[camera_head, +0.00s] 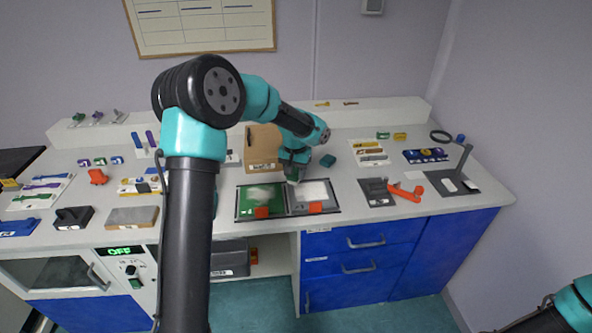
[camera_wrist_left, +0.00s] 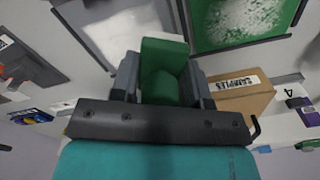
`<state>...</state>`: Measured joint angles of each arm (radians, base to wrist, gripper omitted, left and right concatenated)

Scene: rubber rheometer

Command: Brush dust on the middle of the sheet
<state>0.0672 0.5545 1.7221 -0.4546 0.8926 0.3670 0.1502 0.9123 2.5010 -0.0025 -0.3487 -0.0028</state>
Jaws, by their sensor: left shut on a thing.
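My left gripper (camera_head: 293,179) is shut on a green block-shaped tool (camera_wrist_left: 163,72), the likely dust brush. It holds the tool over the far edge of two panels side by side on the bench. The left panel is a green sheet (camera_head: 246,206) with a white powdery patch (camera_head: 264,192) on it. The right panel is a pale sheet (camera_head: 312,192) in a grey frame. In the wrist view the green sheet (camera_wrist_left: 206,30) is at upper right and the pale sheet (camera_wrist_left: 120,25) at upper left. Part of my right arm shows at the lower right; its jaws are not clear.
A brown samples box (camera_head: 262,143) stands behind the panels; it also shows in the wrist view (camera_wrist_left: 245,98). An orange-handled tool (camera_head: 405,192) lies to the right. My left arm hides some bench.

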